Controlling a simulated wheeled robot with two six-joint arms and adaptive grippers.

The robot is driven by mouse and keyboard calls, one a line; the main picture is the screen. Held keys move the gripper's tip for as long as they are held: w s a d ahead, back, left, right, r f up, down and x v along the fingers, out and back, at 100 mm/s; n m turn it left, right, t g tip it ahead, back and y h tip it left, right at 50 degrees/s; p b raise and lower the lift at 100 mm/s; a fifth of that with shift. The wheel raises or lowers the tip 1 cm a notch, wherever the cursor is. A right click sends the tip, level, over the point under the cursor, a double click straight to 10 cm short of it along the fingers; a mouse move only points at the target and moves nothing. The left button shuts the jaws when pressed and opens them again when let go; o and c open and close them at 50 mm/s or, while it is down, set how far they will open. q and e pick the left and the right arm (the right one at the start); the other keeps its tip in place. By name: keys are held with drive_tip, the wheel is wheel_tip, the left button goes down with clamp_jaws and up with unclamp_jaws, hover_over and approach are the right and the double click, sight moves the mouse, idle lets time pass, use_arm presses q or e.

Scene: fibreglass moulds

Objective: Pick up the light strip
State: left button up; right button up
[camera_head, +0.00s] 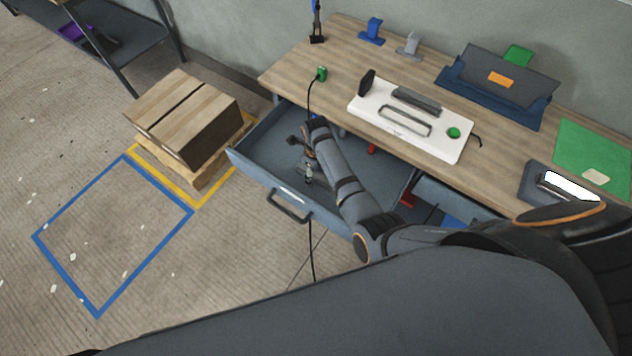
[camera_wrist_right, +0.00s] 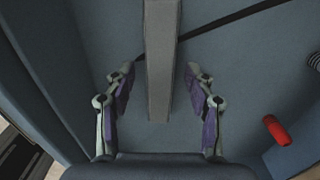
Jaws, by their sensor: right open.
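My right gripper (camera_head: 308,158) is low inside the open drawer (camera_head: 262,150) at the desk's front. In the wrist view its two purple-grey fingers (camera_wrist_right: 160,88) are spread apart. A long plain grey bar (camera_wrist_right: 160,45) runs from the top edge to between the fingers, with a visible gap on each side. I cannot tell whether this bar is the light strip. A bright white piece (camera_head: 572,186) lies in a dark holder at the desk's right end; I cannot tell whether it is the light strip either. My left gripper is out of view.
A black cable (camera_wrist_right: 235,17) crosses the drawer floor. A red cylinder (camera_wrist_right: 277,130) lies right of the fingers. The drawer wall (camera_wrist_right: 45,70) is close at left. On the desk (camera_head: 300,68) are a white panel (camera_head: 370,98) and blue holder (camera_head: 475,100). A carton (camera_head: 183,115) stands left.

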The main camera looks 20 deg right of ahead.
drive_tip(key=shift+r, duration=0.1)
clamp_jaws()
idle(0.4)
